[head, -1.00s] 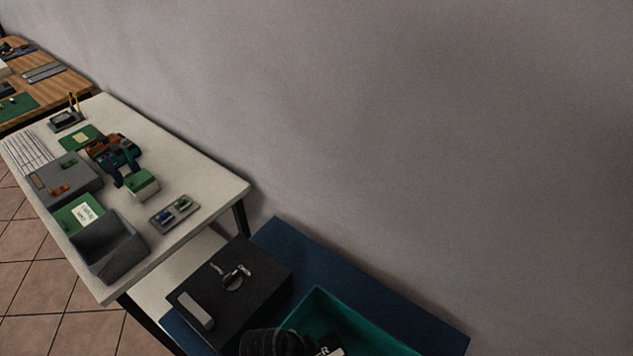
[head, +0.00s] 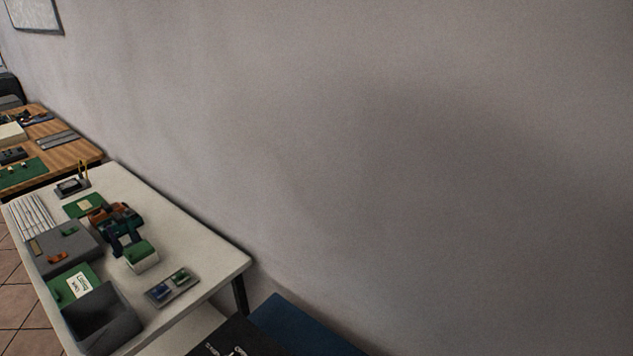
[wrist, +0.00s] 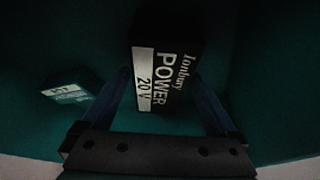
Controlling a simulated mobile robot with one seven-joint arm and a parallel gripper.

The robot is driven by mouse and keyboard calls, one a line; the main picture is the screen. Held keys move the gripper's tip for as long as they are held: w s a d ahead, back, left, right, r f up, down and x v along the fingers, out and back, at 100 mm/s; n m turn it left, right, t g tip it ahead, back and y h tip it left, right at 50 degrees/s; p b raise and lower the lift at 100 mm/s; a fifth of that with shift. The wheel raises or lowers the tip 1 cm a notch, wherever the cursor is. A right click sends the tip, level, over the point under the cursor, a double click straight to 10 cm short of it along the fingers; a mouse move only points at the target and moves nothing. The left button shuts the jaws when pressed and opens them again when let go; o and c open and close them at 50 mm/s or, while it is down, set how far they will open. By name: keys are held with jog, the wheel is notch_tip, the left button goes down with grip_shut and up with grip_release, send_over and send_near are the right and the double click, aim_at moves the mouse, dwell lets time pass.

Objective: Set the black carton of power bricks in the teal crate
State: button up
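The black carton (wrist: 183,45), with a white strip reading POWER 20 V, shows in the wrist view inside the teal crate (wrist: 60,30), whose dark teal surfaces surround it. My gripper (wrist: 161,74) is open, its two blue fingers spread on either side of the carton's lower part. A narrow gap shows at the left finger; contact at the right finger is unclear. Whether the carton rests fully on the crate floor is hard to tell in the dim light. The crate and gripper are outside the head view.
A small dark box with a pale label (wrist: 68,93) lies in the crate left of the fingers. In the head view, a black case (head: 235,342) sits on a blue surface (head: 305,328). A white table (head: 195,235) with electronics and a grey bin (head: 103,320) stands at left.

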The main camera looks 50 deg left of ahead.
jog(key=shift+r, duration=0.2)
jog(key=d+v, duration=0.1)
jog(key=v, duration=1.1)
jog(key=w+a+r+t+y, duration=0.3)
jog(key=w+r+t, duration=0.2)
jog(key=w+r, duration=1.2)
jog(key=w+d+r+t+y, duration=0.1)
jog(key=w+d+r+t, duration=0.1)
jog(key=w+r, duration=0.35)
jog(key=w+d+r+t+y, duration=0.1)
jog(key=w+d+r+t, duration=0.1)
jog(key=r, duration=0.7)
jog(key=d+r+n+t+h, duration=0.1)
jog(key=d+r+t, duration=0.35)
jog(key=r, duration=0.75)
jog(key=d+r+t, duration=0.3)
jog(key=d+r, duration=0.3)
jog(key=r, duration=0.5)
jog(key=s+d+r+t+h, duration=0.1)
jog(key=s+d+r+t, duration=0.1)
jog(key=r, duration=0.3)
jog(key=s+d+r+t+h, duration=0.1)
jog(key=s+d+r+t, duration=0.1)
jog(key=s+d+r, duration=0.2)
jog(key=s+d+r+t+h, duration=0.1)
jog(key=s+d+r+t, duration=0.1)
jog(key=r, duration=0.5)
jog(key=shift+s+d+n+t, duration=0.25)
jog(key=shift+s+d+n, duration=0.15)
jog(key=shift+s+d, duration=0.45)
